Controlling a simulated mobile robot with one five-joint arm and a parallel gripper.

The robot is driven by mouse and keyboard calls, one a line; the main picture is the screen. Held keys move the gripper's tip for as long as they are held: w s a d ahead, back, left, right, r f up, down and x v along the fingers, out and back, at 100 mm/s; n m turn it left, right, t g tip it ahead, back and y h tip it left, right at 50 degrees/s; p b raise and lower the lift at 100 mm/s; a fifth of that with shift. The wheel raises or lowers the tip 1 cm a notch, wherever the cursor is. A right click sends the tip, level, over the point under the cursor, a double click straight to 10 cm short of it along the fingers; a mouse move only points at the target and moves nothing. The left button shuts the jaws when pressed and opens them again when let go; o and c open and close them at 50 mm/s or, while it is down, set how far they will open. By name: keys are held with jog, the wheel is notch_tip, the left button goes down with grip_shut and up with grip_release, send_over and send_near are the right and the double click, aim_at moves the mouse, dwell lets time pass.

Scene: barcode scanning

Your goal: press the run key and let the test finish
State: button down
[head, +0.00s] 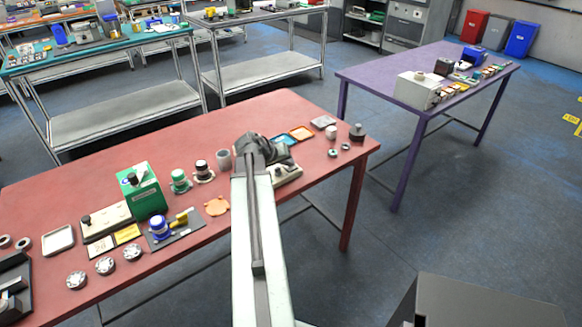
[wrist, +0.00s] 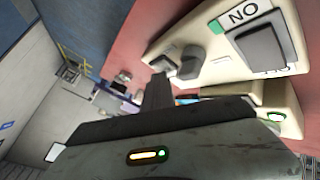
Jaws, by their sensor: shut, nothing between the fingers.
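A cream tester (head: 287,178) stands on the red table, partly hidden behind my arm in the head view. In the wrist view its cream body (wrist: 290,90) fills the upper right. A dark grey square piece (wrist: 260,48) sits on it beside a label (wrist: 240,14) reading "NO". A grey knob-like part (wrist: 190,62) sticks out from it. I cannot tell which part is the run key. My gripper (wrist: 158,92) is shut and empty, its tip close to the tester's grey part; I cannot tell whether they touch. In the head view my gripper (head: 258,148) is over the tester.
The red table (head: 110,150) also holds a green box (head: 143,188), a blue-topped part (head: 160,226), an orange dish (head: 217,206) and several round parts. A blue tray (head: 284,139) and an orange tray (head: 301,133) lie behind the tester. A purple table (head: 380,75) stands to the right.

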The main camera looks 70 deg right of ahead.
aim_at(289, 168)
dwell(0.3)
jog(key=shift+r+p, duration=0.85)
jog(key=shift+p, duration=0.1)
notch_tip(289, 168, up, 5)
jog(key=p, duration=0.5)
jog(key=shift+r, duration=0.1)
dwell(0.3)
